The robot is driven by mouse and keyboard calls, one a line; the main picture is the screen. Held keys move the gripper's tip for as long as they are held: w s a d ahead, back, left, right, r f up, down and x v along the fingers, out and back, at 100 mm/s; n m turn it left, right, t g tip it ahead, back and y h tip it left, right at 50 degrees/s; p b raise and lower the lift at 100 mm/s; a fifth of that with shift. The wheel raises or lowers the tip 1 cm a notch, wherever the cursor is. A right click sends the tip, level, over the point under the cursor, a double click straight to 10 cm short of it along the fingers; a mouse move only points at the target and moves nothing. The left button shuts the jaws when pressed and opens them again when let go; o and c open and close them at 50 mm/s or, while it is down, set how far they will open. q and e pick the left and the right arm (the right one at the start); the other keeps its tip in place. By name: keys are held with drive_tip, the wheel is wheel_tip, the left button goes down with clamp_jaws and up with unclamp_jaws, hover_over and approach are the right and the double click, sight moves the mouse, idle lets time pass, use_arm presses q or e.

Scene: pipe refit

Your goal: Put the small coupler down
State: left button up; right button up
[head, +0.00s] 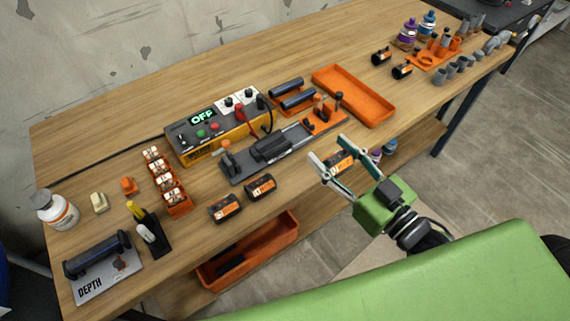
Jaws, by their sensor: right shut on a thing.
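My right gripper (330,150) reaches in from the lower right, over the front edge of the bench. Its two fingers are on either side of a small black coupler (341,162) with an orange label, and it is shut on it. Part of this coupler is hidden by the fingers. I cannot tell whether it touches the bench top. Two similar dark couplers with orange labels, one on the left (225,208) and one on the right (260,187), lie near the front edge, left of the gripper. My left gripper is not in view.
A grey fixture (270,152) and a yellow-black control box reading OFF (215,135) stand behind. An empty-looking orange tray (353,95) lies beyond the gripper. Fittings and bottles crowd the far right. An orange bin (285,240) sits below the bench top. Bare wood (300,178) lies left of the gripper.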

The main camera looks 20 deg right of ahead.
drive_tip(key=w+a+f, duration=0.1)
drive_tip(key=w+f, duration=0.1)
drive_tip(key=w, duration=0.1)
drive_tip(key=w+a+f, duration=0.2)
drive_tip(key=w+f, duration=0.1)
drive_tip(key=w+a+f, duration=0.2)
drive_tip(key=w+f, duration=0.1)
drive_tip(key=shift+w+a, duration=0.2)
drive_tip(key=shift+w+a+f, duration=0.15)
drive_tip(key=shift+w+f, duration=0.05)
drive_tip(key=shift+f, duration=0.15)
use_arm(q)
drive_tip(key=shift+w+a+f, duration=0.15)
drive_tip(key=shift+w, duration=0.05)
use_arm(e)
drive_tip(key=shift+f, duration=1.55)
drive_tip(key=shift+f, duration=0.1)
drive_tip(key=o, duration=0.8)
drive_tip(key=shift+b, duration=0.3)
drive_tip(key=shift+c, duration=0.2)
drive_tip(key=shift+o, duration=0.3)
